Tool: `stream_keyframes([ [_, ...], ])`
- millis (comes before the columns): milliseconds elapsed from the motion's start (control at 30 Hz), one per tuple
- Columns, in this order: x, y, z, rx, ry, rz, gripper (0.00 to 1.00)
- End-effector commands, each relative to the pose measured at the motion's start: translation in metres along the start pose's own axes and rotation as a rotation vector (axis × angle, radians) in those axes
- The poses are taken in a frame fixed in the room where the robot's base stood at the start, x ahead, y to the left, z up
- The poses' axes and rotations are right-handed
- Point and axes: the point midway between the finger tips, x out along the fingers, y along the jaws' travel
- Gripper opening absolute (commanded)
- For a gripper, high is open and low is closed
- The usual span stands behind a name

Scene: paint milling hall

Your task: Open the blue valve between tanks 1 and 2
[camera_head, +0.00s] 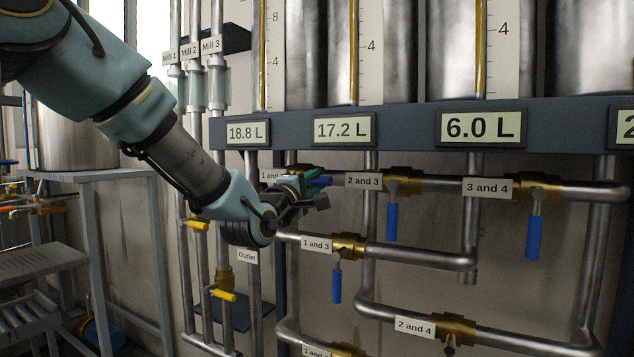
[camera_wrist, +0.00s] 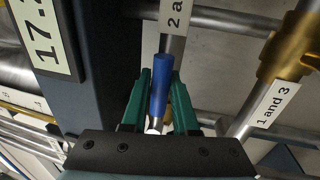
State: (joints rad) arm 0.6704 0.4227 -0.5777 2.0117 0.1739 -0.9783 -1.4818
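The blue valve handle labelled "1 and 2" (camera_head: 320,181) shows just past my gripper (camera_head: 306,186) in the head view. Its label (camera_head: 269,175) and its brass body are partly hidden behind the gripper. The handle points to the right, roughly along the horizontal pipe. In the wrist view the blue handle (camera_wrist: 160,84) lies lengthwise between the two green fingers of my gripper (camera_wrist: 161,85). The fingers sit close on both sides and look shut on it. The handle lines up with the pipe beyond it.
Valves "2 and 3" (camera_head: 391,221), "3 and 4" (camera_head: 534,230) and "1 and 3" (camera_head: 337,281) have blue handles hanging down. Yellow-handled outlet valves (camera_head: 224,295) are at the left. The dark tank beam (camera_head: 400,122) runs just above. Pipe "1 and 3" (camera_head: 420,257) runs below my gripper.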

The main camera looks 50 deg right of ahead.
Motion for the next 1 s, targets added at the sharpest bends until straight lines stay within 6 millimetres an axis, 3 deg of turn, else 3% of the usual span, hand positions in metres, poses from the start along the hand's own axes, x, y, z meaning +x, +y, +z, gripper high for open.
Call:
stream_keyframes([
  [33, 0.001, 0.002, 0.0, 0.001, 0.0, 0.004, 0.32],
  [233, 0.0, 0.001, 0.0, 0.001, 0.0, 0.002, 0.55],
  [567, -0.004, 0.0, 0.0, 0.002, 0.0, 0.0, 0.56],
  [667, -0.015, -0.001, -0.001, 0.003, 0.001, 0.0, 0.56],
  [1000, -0.08, -0.001, -0.001, 0.005, 0.001, 0.001, 0.56],
])
